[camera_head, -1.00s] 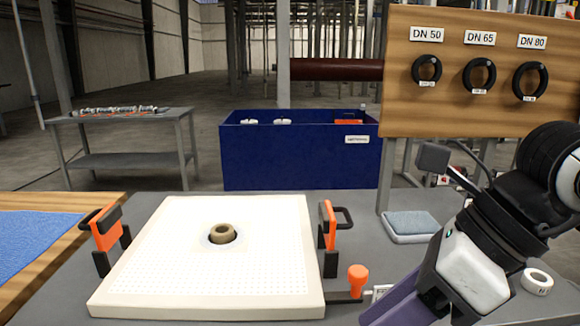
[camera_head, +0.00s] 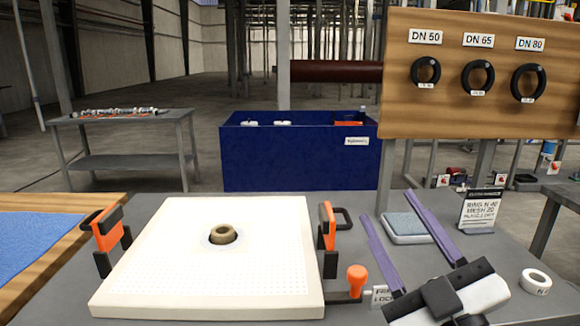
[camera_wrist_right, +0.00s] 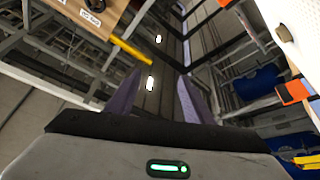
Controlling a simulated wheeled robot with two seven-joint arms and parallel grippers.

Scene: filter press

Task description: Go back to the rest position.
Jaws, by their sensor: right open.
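My right gripper (camera_head: 405,238) is at the lower right of the head view, over the grey table. Its two long purple fingers are spread apart with nothing between them. In the right wrist view, the purple fingers (camera_wrist_right: 155,95) also stand apart and empty, with the hall's roof frames behind. My left gripper is in neither view. A white filter plate (camera_head: 170,260) lies on the table left of my right gripper, with a brownish ring (camera_head: 223,234) at its central hole.
Orange-and-black clamps (camera_head: 106,236) (camera_head: 328,228) flank the plate. An orange-knobbed lever (camera_head: 357,280), a grey-blue pad (camera_head: 405,228), a small sign (camera_head: 482,210) and a white tape roll (camera_head: 536,281) are near my right gripper. A blue bin (camera_head: 300,160) and ring board (camera_head: 470,70) stand behind.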

